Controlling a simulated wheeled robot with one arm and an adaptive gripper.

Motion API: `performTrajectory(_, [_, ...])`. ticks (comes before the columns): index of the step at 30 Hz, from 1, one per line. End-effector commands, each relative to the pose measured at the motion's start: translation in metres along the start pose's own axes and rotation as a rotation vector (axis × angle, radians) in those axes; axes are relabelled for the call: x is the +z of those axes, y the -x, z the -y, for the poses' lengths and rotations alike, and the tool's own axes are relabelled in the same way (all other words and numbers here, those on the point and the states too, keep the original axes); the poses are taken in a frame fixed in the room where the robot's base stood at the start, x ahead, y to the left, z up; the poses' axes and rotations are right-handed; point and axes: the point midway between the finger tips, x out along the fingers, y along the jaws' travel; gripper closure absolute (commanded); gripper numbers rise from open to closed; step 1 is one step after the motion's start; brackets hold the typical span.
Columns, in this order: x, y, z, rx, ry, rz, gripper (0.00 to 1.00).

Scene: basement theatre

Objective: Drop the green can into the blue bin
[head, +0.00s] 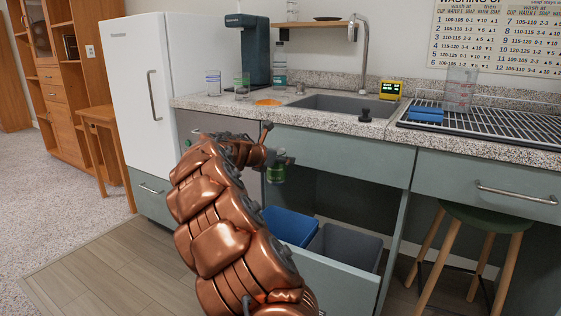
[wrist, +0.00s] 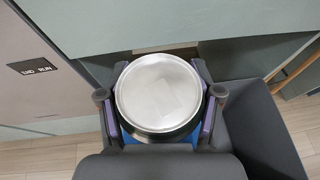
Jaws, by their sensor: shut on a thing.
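The green can (head: 276,173) is held in my gripper (head: 277,162), below the counter edge and above the pulled-out bin drawer. In the wrist view the can's silver round lid (wrist: 158,92) fills the space between the two fingers, which press on its sides. The blue bin (head: 290,226) stands in the drawer on the left, below the can and apart from it. In the wrist view, parts of the blue bin (wrist: 130,139) show under the can; the rest is hidden by the can and my gripper.
A grey bin (head: 346,246) stands right of the blue one, behind the drawer front (head: 335,283). The counter front (head: 340,156) is close behind and above my gripper. A dishwasher panel (wrist: 55,60) is at left. A stool (head: 470,215) stands at right.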

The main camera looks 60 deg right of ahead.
Motion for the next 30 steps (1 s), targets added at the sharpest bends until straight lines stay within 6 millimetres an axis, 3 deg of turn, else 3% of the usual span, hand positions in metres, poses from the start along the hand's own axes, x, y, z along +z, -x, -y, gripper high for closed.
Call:
performTrajectory(1, [-0.010, -0.004, 0.000, 0.000, 0.000, 0.001, 0.51])
performTrajectory(9, [-0.029, -0.012, 0.000, 0.000, 0.000, 0.000, 0.51])
performTrajectory(23, [-0.032, -0.013, 0.000, 0.000, 0.001, 0.000, 0.51])
performTrajectory(24, [-0.032, -0.013, 0.000, 0.000, 0.001, 0.000, 0.33])
performTrajectory(30, [-0.032, -0.013, 0.000, 0.000, 0.001, 0.000, 0.12])
